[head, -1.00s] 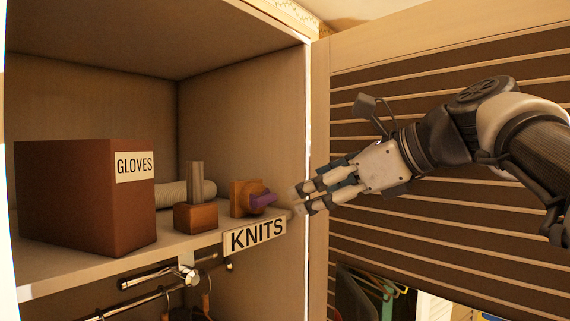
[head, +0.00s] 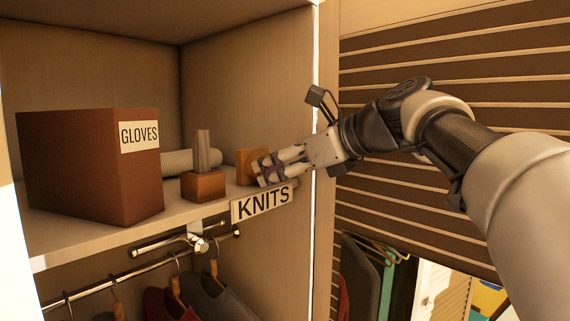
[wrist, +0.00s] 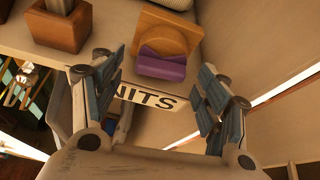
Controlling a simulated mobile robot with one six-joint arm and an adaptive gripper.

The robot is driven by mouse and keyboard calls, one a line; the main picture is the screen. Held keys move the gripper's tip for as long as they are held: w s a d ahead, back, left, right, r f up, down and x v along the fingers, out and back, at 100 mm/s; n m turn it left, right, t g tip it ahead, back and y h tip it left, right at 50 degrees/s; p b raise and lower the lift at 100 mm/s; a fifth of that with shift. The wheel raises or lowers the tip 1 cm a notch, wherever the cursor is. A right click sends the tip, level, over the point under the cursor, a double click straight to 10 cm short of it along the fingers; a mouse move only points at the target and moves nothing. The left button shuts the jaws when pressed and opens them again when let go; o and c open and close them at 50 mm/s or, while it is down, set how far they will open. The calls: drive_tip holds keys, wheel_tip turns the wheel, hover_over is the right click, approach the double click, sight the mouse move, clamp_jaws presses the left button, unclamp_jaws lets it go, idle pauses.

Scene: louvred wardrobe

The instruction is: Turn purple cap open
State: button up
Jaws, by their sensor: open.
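The purple cap (wrist: 162,64) sits on the front of a wooden block (wrist: 168,30), which stands on the shelf near its front edge. In the wrist view the cap lies ahead of my gripper (wrist: 160,100), roughly centred between the two open fingers, and no finger visibly touches it. In the head view my gripper (head: 262,174) reaches in from the right to the wooden block (head: 248,163). Its fingers hide most of the cap there, with only small purple bits (head: 270,170) showing between them.
A brown GLOVES box (head: 90,165), a pale roll (head: 190,162) and a wooden block with an upright grey piece (head: 203,180) stand left of the cap. A KNITS sign (head: 263,203) is on the shelf edge. Clothes hang below; a louvred door (head: 420,60) is at right.

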drive_tip(key=shift+w+a, duration=0.1)
drive_tip(key=shift+w, duration=0.05)
drive_tip(key=shift+c, duration=0.4)
drive_tip(key=c, duration=1)
drive_tip(key=shift+s+a+f+n+t+h+b, duration=0.15)
drive_tip(key=shift+n+t+h+b, duration=0.25)
drive_tip(key=shift+n+t+b, duration=0.6)
drive_tip(key=shift+s+n+h+b, duration=0.1)
drive_tip(key=shift+n+h+b, duration=0.2)
drive_tip(key=shift+n+b, duration=0.5)
drive_tip(key=shift+n+t, duration=0.3)
